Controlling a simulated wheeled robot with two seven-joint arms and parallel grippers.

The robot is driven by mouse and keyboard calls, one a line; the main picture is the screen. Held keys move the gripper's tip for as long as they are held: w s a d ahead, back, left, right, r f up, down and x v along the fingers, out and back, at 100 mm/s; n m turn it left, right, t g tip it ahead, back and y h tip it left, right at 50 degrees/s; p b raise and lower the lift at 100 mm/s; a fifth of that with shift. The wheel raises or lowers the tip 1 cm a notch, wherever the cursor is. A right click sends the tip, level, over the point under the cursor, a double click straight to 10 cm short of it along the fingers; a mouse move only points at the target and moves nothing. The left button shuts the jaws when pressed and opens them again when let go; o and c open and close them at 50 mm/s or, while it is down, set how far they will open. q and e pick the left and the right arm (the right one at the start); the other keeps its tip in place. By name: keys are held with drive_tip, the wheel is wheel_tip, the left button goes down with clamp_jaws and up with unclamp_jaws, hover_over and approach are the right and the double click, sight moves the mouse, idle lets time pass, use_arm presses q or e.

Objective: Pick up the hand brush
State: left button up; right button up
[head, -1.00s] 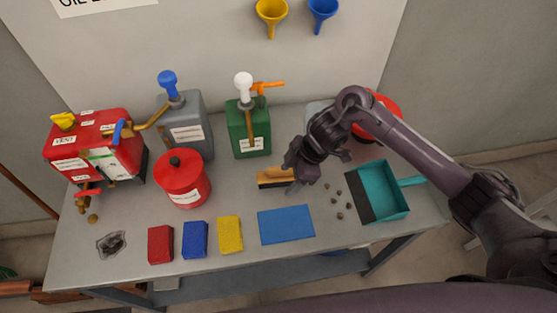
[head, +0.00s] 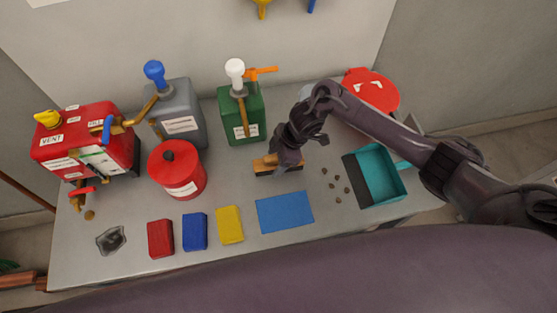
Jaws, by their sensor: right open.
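The hand brush (head: 264,164) lies on the grey table in front of the green pump can. It has a wooden-coloured top and a dark lower edge. My right gripper (head: 288,163) is over its right end, with the arm coming in from the right. The gripper is open, and its fingers hide the brush's right part. I cannot tell whether the fingers touch the brush. My left gripper is not in view.
A blue mat (head: 285,212) lies in front of the brush, with several dark pebbles (head: 337,186) and a teal dustpan (head: 380,178) to the right. The green can (head: 241,115) stands close behind. A red canister (head: 177,170) is left. Yellow (head: 229,225), blue and red sponges line the front.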

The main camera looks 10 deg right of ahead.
drive_tip(key=c, duration=0.9)
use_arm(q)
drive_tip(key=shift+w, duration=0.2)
use_arm(e)
drive_tip(key=c, duration=0.4)
